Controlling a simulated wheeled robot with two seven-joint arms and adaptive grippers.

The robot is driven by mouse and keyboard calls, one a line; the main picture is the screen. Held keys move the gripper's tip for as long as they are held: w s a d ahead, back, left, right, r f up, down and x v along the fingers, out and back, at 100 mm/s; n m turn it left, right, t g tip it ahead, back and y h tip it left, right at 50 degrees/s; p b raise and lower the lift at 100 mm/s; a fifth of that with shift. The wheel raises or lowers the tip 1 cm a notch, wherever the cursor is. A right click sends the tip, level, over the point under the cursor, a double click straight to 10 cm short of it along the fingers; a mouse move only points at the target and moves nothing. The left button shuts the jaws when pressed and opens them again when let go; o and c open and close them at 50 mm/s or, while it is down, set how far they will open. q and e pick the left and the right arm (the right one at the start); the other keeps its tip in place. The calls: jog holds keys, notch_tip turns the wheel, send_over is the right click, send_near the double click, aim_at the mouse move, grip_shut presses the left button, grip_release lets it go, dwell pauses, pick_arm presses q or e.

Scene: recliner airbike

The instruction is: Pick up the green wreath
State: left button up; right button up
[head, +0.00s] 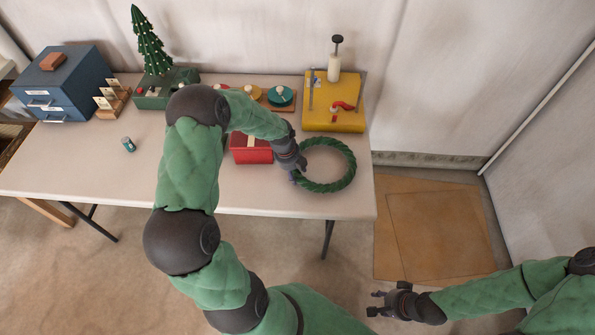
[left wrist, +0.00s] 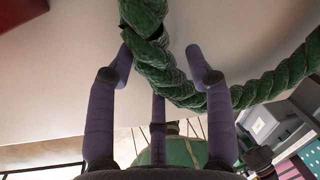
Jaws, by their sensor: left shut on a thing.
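The green wreath (head: 351,165) is a twisted dark green ring over the right front part of the table (head: 210,190). My left gripper (head: 297,176) is at its left side, shut on the rim. In the left wrist view the wreath (left wrist: 273,85) passes between the purple fingers of the left gripper (left wrist: 163,62). I cannot tell whether the wreath touches the tabletop. My right gripper (head: 374,303) is open and empty, low at the right, away from the table.
A red box (head: 251,155) stands just left of the left gripper. A yellow box (head: 334,118) with a pump-like top is behind the wreath. A small tree (head: 150,45), a blue drawer cabinet (head: 65,85) and a small can (head: 128,145) are further left. The table's right edge is close.

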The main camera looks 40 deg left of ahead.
pick_arm(q)
jog(key=s+d+r+p, duration=0.5)
jog(key=s+r, duration=0.6)
jog(key=s, duration=0.2)
jog(key=shift+d+r, duration=0.15)
jog(key=shift+r, duration=0.2)
